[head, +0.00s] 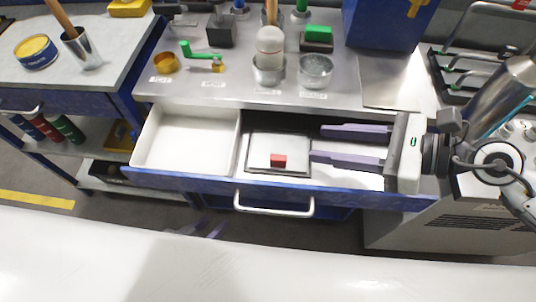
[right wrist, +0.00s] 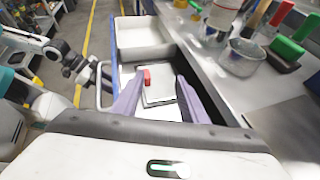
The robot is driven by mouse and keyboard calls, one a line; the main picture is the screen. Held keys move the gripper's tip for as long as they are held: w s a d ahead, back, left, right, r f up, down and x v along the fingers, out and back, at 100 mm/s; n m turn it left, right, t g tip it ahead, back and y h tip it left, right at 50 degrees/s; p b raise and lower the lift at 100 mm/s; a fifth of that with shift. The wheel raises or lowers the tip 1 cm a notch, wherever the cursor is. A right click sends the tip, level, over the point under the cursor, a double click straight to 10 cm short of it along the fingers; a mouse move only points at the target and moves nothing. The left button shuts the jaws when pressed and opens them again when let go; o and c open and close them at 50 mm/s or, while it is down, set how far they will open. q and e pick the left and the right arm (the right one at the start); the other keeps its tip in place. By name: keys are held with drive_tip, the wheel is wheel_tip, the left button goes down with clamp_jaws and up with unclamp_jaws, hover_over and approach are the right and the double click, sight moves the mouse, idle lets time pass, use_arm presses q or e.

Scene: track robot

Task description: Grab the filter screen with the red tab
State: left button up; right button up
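The filter screen (head: 267,143) is a flat, pale square panel with a dark edge, lying in the right compartment of the open drawer (head: 170,177). Its red tab (head: 278,160) is a small block near its front edge. In the right wrist view, the screen (right wrist: 159,90) and red tab (right wrist: 146,77) show ahead between the fingers. My right gripper (head: 316,143) is open and empty, its purple fingers pointing left over the compartment, tips close to the screen's right edge. My left gripper (head: 207,229) is low in front of the drawer, mostly hidden; its fingers look apart.
The drawer's left compartment, a white tray (head: 187,140), is empty. The drawer handle (head: 273,208) is at the front. The counter above holds a green-handled tool (head: 200,55), metal cups (head: 315,70) and a blue box (head: 385,22). A grey machine (head: 430,222) stands at right.

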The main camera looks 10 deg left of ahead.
sight(283, 158)
drive_tip(key=shift+s+a+f+n+g, duration=0.2)
drive_tip(key=shift+s+f+n+g, duration=0.15)
drive_tip(key=shift+s+n, duration=0.2)
drive_tip(key=shift+s+a+f+n+g, duration=0.15)
drive_tip(key=shift+s+f+n+g, duration=0.2)
drive_tip(key=shift+s+n, duration=0.15)
drive_tip(key=a, duration=0.1)
drive_tip(key=a+f, duration=0.1)
drive_tip(key=a, duration=0.1)
drive_tip(key=shift+w+f+h+p, duration=0.25)
drive_tip(key=shift+h+p, duration=0.05)
drive_tip(key=shift+p, duration=0.1)
drive_tip(key=shift+f+p+x, duration=0.25)
drive_tip(key=shift+p+x, duration=0.25)
drive_tip(key=shift+x, duration=2.55)
use_arm(q)
drive_tip(key=shift+r+m, duration=0.4)
drive_tip(key=shift+r, duration=0.2)
use_arm(e)
drive_tip(key=shift+w+d, duration=0.2)
clamp_jaws()
